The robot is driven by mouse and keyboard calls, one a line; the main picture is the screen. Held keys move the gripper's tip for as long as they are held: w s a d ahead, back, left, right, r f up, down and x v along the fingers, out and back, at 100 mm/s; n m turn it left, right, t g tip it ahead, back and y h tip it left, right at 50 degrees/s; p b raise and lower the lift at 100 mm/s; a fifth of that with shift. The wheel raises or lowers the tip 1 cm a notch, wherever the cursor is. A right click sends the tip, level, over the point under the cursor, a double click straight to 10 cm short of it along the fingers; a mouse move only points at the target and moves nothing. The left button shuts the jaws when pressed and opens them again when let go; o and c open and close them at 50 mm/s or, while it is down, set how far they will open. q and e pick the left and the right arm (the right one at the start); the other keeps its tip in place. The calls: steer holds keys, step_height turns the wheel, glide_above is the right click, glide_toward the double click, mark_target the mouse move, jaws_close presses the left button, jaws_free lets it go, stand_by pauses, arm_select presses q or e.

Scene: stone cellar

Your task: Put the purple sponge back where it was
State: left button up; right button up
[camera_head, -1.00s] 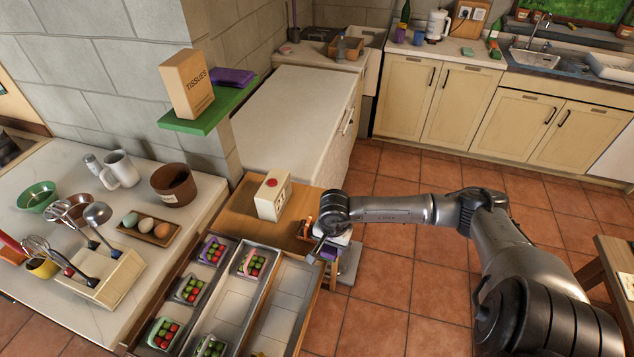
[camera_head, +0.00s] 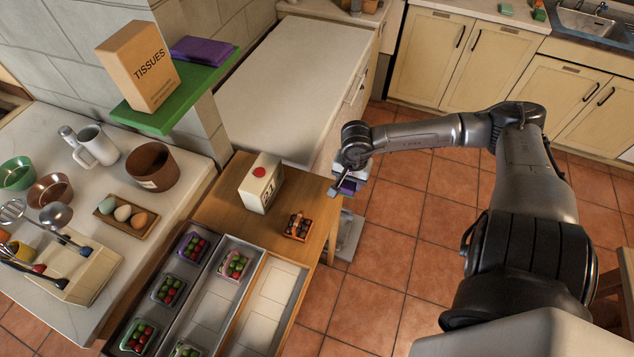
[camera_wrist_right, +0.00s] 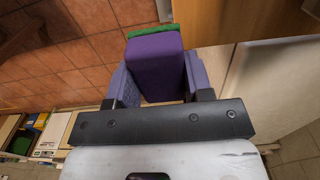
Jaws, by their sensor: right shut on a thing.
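The purple sponge (camera_wrist_right: 156,65) is between the fingers of my right gripper (camera_wrist_right: 157,85) in the right wrist view. A green layer shows along its far edge. In the head view the right gripper (camera_head: 347,187) is shut on the sponge, which shows as a small purple patch, partly hidden. The gripper is just off the right edge of the wooden table (camera_head: 222,207), with tiled floor around it in the picture. My left gripper is not in view.
A green wall shelf (camera_head: 165,120) holds a tissue box (camera_head: 140,66) and a folded purple item (camera_head: 202,50). A white-topped counter (camera_head: 285,90) lies behind.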

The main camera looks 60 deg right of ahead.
glide_above(317, 190)
step_height(317, 190, down, 6)
steer(key=shift+w+f+b, duration=0.1)
steer(key=shift+f+b, duration=0.1)
steer(key=shift+b, duration=0.2)
steer(key=shift+f, duration=2.05)
steer(key=shift+f, duration=0.2)
steer(key=o, duration=1)
steer(key=shift+r, duration=0.1)
steer(key=shift+c, duration=0.2)
